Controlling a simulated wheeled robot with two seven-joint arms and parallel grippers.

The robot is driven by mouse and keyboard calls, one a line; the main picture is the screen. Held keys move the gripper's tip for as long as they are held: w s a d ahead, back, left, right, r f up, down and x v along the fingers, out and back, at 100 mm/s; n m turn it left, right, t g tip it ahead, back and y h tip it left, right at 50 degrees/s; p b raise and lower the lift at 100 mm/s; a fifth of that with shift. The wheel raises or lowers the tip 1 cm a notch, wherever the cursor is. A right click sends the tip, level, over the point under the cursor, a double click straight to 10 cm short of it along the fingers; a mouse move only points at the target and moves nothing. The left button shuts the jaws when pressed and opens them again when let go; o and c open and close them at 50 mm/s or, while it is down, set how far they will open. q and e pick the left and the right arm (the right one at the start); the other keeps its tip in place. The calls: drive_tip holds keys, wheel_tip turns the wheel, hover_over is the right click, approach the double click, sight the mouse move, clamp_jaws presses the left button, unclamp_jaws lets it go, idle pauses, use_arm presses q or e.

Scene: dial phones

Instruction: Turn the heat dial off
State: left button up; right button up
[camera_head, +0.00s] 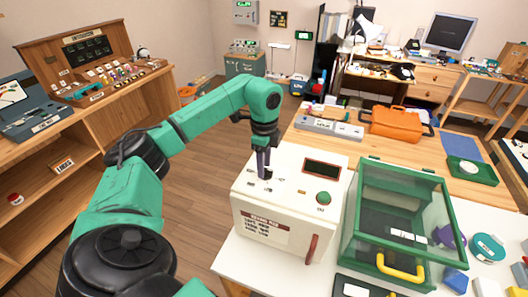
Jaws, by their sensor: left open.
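A white box-shaped device (262,222) stands on the table, with a dark display (322,169), a round green knob (323,198) and a red handle (312,249). A printed label (265,228) is on its front face. My left gripper (265,176) points down at the left part of the device's top, with its fingertips close to the surface. It is open, though the gap between the fingers is hard to see. Small dark marks show around the fingertips; I cannot tell which control is the heat dial, or whether the fingers touch one.
A green-framed glass box (428,203) with a yellow handle (401,268) stands to the right. Behind are a grey panel (329,127) and an orange case (395,122). A wooden shelf (135,110) stands left; wooden floor (205,200) lies between.

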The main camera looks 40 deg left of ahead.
use_arm(q)
drive_tip(key=shift+r, duration=0.45)
wheel_tip(320, 180, up, 4)
drive_tip(key=shift+w+f+b, duration=0.1)
drive_tip(key=shift+b, duration=0.55)
wheel_tip(320, 180, up, 10)
drive_tip(key=p, duration=0.4)
drive_tip(key=shift+s, duration=0.2)
drive_tip(key=shift+w+f, duration=0.1)
drive_tip(key=shift+f, duration=0.1)
